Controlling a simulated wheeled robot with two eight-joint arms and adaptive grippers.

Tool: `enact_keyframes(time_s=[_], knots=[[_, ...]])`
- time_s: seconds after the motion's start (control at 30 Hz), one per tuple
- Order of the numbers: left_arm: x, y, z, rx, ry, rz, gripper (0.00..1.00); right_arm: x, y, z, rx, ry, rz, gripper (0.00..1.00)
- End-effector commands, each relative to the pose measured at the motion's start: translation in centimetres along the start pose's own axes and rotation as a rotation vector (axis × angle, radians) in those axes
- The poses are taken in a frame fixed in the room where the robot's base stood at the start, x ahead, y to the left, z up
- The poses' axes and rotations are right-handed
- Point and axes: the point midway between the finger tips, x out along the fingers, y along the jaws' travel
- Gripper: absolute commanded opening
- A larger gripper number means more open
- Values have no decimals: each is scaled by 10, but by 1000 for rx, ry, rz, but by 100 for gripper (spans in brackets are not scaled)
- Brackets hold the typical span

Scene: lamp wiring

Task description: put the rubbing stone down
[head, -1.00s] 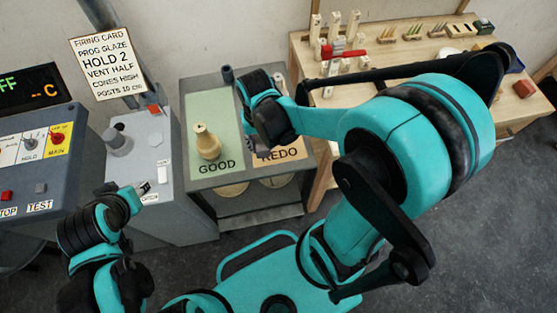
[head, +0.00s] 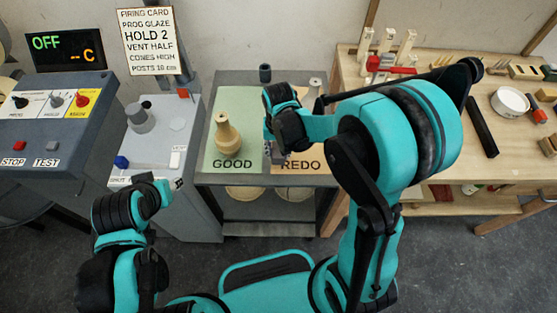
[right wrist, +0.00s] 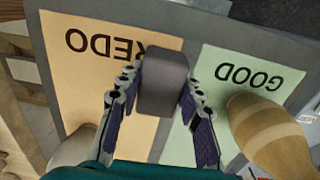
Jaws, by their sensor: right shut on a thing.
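The rubbing stone (right wrist: 163,82) is a dark grey block, seen in the right wrist view between the fingers of my right gripper (right wrist: 160,100). The gripper is shut on it, over the strip between the orange REDO mat (right wrist: 105,70) and the green GOOD mat (right wrist: 222,92). I cannot tell whether the stone touches the surface. In the head view my right gripper (head: 278,148) is over the stand, and its wrist hides most of the stone. My left gripper (head: 168,188) is low at the left, by the grey cabinet; its finger state is unclear.
A tan bottle-shaped vase (head: 228,138) stands on the GOOD mat, close beside the right gripper. Another pale vase (head: 314,92) stands behind on the REDO side. A workbench (head: 450,140) with tools is to the right.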

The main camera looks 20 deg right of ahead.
Motion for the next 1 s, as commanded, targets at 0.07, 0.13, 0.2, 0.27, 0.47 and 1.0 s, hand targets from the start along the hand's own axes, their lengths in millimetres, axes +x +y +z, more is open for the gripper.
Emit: enact_keyframes(time_s=[0.07, 0.13, 0.2, 0.27, 0.47, 1.0], knots=[[2, 0, 1, 0, 0, 0, 40, 4, -1, -2, 0, 0, 0, 0], [5, 0, 4, 0, 0, 0, 40, 12, -1, -1, 0, 0, 0, 0], [10, 0, 7, 0, 0, 0, 40, 24, -1, -1, 0, 0, 0, 0], [15, 0, 10, 0, 0, 0, 40, 34, -1, -1, 0, 0, 0, 0], [16, 0, 11, 0, 0, 0, 40, 41, -1, -1, 0, 0, 0, 0], [21, 0, 15, 0, 0, 0, 40, 48, -1, 0, 0, -1, 0, 56]])
